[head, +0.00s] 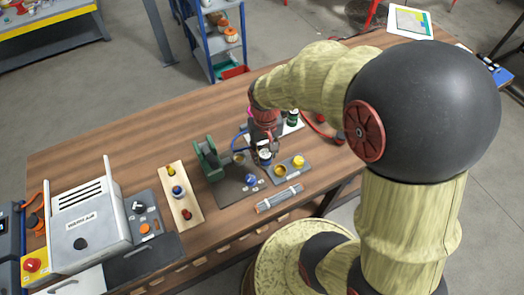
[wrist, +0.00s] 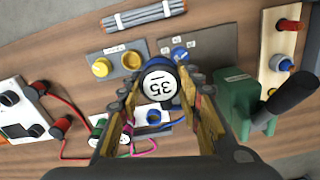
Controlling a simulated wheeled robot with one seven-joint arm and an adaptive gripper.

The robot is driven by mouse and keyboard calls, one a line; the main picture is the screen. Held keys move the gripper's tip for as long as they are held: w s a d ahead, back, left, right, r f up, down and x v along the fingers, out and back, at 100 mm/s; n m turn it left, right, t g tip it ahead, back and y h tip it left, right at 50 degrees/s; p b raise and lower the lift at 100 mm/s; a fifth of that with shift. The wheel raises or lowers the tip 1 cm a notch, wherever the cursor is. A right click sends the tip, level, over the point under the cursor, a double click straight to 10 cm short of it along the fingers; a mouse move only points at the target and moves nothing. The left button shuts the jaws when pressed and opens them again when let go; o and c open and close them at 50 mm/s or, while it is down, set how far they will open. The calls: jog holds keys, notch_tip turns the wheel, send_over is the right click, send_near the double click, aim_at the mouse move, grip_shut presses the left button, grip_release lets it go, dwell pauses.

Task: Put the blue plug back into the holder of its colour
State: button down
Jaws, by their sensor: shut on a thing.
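My gripper (wrist: 158,95) is shut on a round thing with a dark blue rim and a white face marked 35 (wrist: 158,84); I take it to be the blue plug. In the head view my gripper (head: 265,150) holds it above the bench, near the grey plates. A wooden block (head: 166,178) at the left carries a red piece (head: 186,214), a blue piece (head: 178,191) and a yellow piece (head: 170,170). The blue piece also shows in the wrist view (wrist: 286,65). Another blue piece (head: 251,180) is on a dark plate. The held thing's underside is hidden.
A green machine (head: 210,160) stands just left of my gripper. A small grey plate (head: 290,175) with yellow parts is at the right, with a bundle of grey rods (head: 279,197) in front. Red cables (wrist: 66,105) lie nearby. Bare bench (head: 90,160) is at the far left.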

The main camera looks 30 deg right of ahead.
jog(key=shift+w+d+f+p, duration=0.25)
jog(key=shift+d+f+p, duration=0.05)
jog(key=shift+f, duration=0.25)
jog(key=shift+w+d+f+p, duration=0.25)
jog(key=shift+f+p, duration=0.05)
jog(key=shift+f, duration=0.25)
jog(key=w+d+f+p, duration=0.1)
jog(key=w+d, duration=0.2)
jog(key=w, duration=0.7)
jog(key=w+d+f+p, duration=0.1)
jog(key=w+d, duration=0.2)
jog(key=w, duration=0.6)
jog(key=shift+w+f+b, duration=0.15)
jog(key=shift+f+b, duration=0.75)
jog(key=shift+f, duration=0.45)
jog(key=shift+w+f+b, duration=0.1)
jog(key=shift+f+b, duration=0.75)
jog(key=shift+f, duration=0.5)
jog(key=shift+s+f+b, duration=0.1)
jog(key=shift+f+b, duration=0.55)
jog(key=shift+f, duration=1.1)
jog(key=c, duration=1.2)
grip_release()
jog(key=shift+o, duration=0.2)
